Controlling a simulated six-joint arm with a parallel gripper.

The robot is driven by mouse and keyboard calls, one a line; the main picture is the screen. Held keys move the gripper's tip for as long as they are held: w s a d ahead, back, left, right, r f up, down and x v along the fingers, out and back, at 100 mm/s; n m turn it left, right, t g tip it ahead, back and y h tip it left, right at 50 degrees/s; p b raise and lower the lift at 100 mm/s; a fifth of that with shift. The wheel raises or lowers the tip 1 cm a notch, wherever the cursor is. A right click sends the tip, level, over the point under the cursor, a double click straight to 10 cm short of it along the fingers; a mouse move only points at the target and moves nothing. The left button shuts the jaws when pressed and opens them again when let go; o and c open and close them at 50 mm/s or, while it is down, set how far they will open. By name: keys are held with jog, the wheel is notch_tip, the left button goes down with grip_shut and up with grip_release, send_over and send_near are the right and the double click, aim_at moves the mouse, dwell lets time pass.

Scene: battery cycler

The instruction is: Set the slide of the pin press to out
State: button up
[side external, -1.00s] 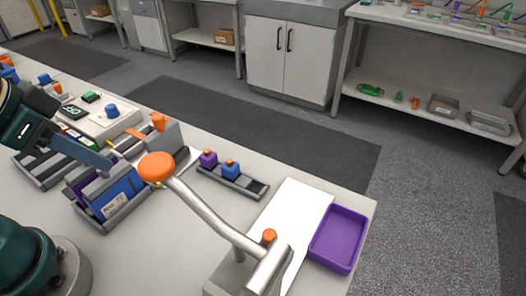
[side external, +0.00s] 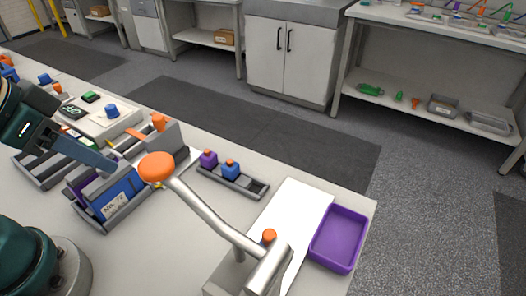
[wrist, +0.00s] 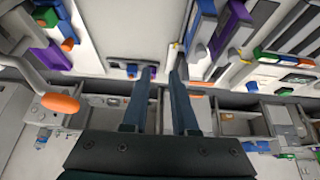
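The lever press in the front of the side view, which I take as the pin press (side external: 228,228), has a long metal lever with a big orange knob (side external: 157,167). A small orange knob (side external: 269,236) shows at its base. I cannot tell the slide's position; the lever and frame cover much of that area. The big orange knob also shows at left in the wrist view (wrist: 60,103). My gripper (wrist: 160,70) is open and empty, its two fingers apart. In the side view its finger (side external: 90,157) is over the blue box, left of and apart from the press.
A blue box (side external: 122,194) stands in a grey holder. A grey rail (side external: 256,188) holds a purple and a blue piece. A white plate (side external: 292,215) and an empty purple tray (side external: 339,238) lie right of the press. Devices and racks crowd the left.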

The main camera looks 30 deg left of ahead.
jog(key=o, duration=0.3)
jog(key=shift+r, duration=0.35)
jog(key=shift+o, duration=0.2)
jog(key=w+d+r+n, duration=0.1)
jog(key=w+d+r, duration=0.1)
jog(key=w+r, duration=0.3)
jog(key=m+g, duration=0.4)
jog(key=g, duration=0.2)
send_over(270, 234)
notch_tip(270, 234, down, 14)
jog(key=shift+r, duration=0.2)
jog(key=shift+f, duration=2.35)
jog(key=shift+c, duration=0.3)
grip_shut()
